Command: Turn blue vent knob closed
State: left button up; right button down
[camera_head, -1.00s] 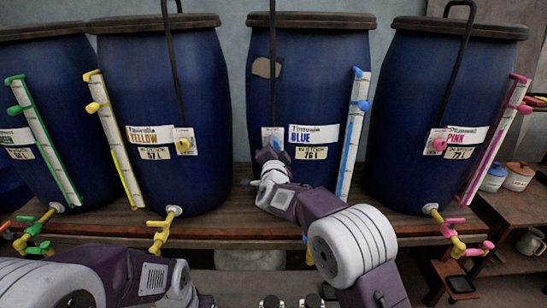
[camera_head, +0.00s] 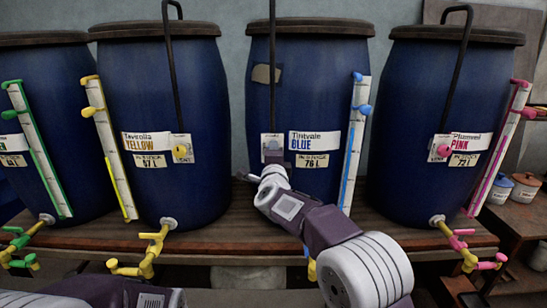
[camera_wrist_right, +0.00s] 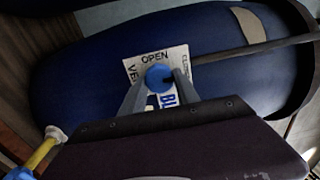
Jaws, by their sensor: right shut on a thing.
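The blue vat (camera_head: 310,95) stands second from the right in the head view, with a label reading BLUE (camera_head: 315,141). My right gripper (camera_head: 272,157) reaches its small vent plate at the label's left and covers the knob there. In the right wrist view, the blue vent knob (camera_wrist_right: 158,75) sits on a white plate (camera_wrist_right: 145,63) marked OPEN at the top and CLOSED toward the right. My right gripper (camera_wrist_right: 158,84) is shut on the knob, one finger on each side. The knob's pointing direction is unclear. My left gripper is out of view.
A dark stirring rod (camera_head: 272,60) rises just above the vent plate. A sight tube with blue fittings (camera_head: 353,140) stands right of the label. Yellow (camera_head: 165,120) and pink (camera_head: 435,110) vats flank it on the wooden bench (camera_head: 215,238).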

dwell(0.4)
jog(key=c, duration=0.9)
grip_release()
jog(key=s+b, duration=0.1)
jog(key=s, duration=0.8)
jog(key=shift+b, duration=0.3)
jog(key=shift+d, duration=0.1)
